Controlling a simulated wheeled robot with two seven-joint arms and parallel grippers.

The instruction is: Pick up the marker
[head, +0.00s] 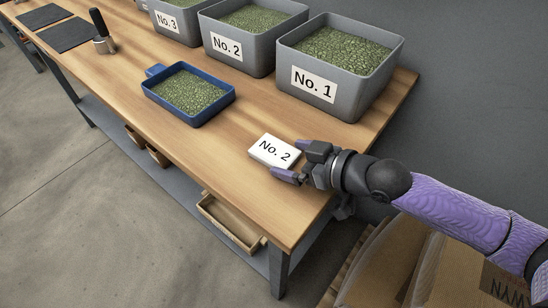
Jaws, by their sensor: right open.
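The marker, a white block labelled "No. 2" (272,151), lies on the wooden table near its right front corner. My right gripper (289,159) comes in from the right, low over the table. It is open, with one finger at the marker's back right side and the other at its front right side. I cannot tell whether either finger touches the marker. My left gripper is not in view.
A blue tray (150,94) of green beans stands left of the marker. Grey bins labelled No. 1 (345,108), No. 2 (258,62) and No. 3 (190,33) line the back. A tamper-like tool (103,43) and dark mats (67,34) lie far left.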

